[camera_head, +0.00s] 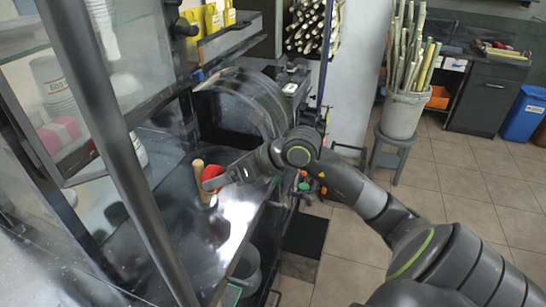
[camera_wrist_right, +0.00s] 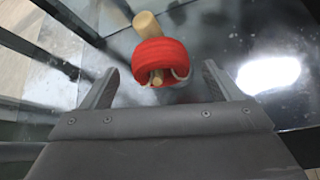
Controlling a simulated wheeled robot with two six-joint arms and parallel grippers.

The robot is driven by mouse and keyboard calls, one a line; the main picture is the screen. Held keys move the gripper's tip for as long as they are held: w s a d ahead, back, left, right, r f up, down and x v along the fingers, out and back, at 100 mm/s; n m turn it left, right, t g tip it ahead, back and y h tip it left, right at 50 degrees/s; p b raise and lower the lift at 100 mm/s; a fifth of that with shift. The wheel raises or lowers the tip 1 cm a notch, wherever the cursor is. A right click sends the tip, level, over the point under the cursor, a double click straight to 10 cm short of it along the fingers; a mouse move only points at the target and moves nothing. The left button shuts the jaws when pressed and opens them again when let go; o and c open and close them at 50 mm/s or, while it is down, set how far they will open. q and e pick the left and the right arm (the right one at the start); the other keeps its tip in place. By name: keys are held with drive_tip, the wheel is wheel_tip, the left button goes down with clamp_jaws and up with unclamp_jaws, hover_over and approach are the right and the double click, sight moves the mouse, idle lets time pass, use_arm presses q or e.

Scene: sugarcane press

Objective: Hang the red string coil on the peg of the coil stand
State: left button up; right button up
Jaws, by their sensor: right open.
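The red string coil (camera_wrist_right: 160,56) lies ahead of my right gripper (camera_wrist_right: 158,82) in the wrist view, in line with the gap between the fingers. The peg's tan tip (camera_wrist_right: 157,79) shows inside the coil's opening, and the coil appears to hang around it. The coil stand's tan wooden post (camera_wrist_right: 147,25) rises behind the coil. My right gripper is open and appears to hold nothing. In the head view the coil (camera_head: 213,171) is beside the post (camera_head: 199,175), partly hidden by my right gripper (camera_head: 212,182). My left gripper is not in view.
The stand is on a shiny metal counter (camera_head: 238,215). A glass-sided cabinet frame (camera_head: 118,135) rises close on the left. A machine with a clear curved cover (camera_head: 243,98) stands behind. A bucket of cane (camera_head: 402,112) stands on a stool at the right.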

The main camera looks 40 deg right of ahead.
drive_tip(key=p+v, duration=0.7)
drive_tip(key=v, duration=0.7)
drive_tip(key=shift+s+r+p, duration=0.2)
drive_tip(key=shift+p, duration=0.1)
idle(0.5)
drive_tip(key=shift+d, duration=0.15)
